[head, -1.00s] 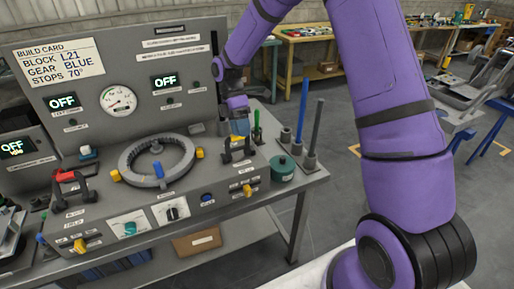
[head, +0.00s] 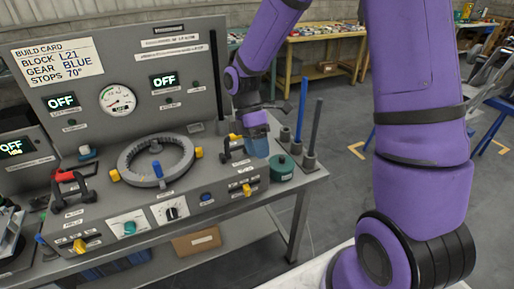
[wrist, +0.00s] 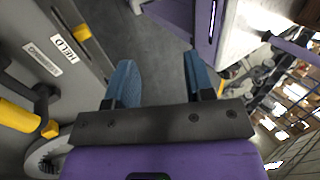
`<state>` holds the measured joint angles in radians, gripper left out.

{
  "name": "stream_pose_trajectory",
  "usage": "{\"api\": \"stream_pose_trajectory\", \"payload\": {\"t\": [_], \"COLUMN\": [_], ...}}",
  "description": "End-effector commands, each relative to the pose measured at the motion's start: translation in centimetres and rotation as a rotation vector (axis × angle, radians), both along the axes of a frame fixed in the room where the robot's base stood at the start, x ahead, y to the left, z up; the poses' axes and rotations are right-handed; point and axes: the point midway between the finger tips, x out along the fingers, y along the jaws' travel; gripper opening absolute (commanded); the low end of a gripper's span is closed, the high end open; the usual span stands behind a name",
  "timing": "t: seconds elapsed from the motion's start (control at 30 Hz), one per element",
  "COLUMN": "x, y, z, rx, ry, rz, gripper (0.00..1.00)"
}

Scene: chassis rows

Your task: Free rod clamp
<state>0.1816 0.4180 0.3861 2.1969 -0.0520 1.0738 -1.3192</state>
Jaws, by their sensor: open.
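The rod clamp appears to be the black toggle clamp (head: 226,155) with a yellow handle (head: 235,137), at the right end of the grey bench panel. In the wrist view its yellow handle (wrist: 20,117) and black arm lie at the left edge. A plate reading HELD (wrist: 62,48) and a yellow tab (wrist: 83,32) are beside it. My gripper (head: 257,148) has blue fingers and hangs just right of the clamp, pointing down. In the wrist view my gripper (wrist: 160,80) is open, with nothing between its fingers. The handle is partly hidden behind the gripper in the head view.
A grey ring (head: 156,160) sits left of the clamp. A green canister (head: 282,168) stands close below my gripper. Upright rods, one blue (head: 301,108), stand to its right. A red-handled clamp (head: 68,175) is at the far left. Open floor lies right of the bench.

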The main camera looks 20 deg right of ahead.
Motion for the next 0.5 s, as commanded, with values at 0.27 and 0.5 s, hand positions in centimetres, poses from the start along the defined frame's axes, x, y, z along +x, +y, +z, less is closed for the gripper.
{"api": "stream_pose_trajectory", "payload": {"t": [0.27, 0.5], "x": [0.6, 2.9], "y": [-0.2, -0.6], "z": [0.6, 3.1], "rx": [0.06, 0.222], "ry": [-0.07, -0.324], "rz": [0.11, 0.586], "gripper": [0.0, 0.0]}}
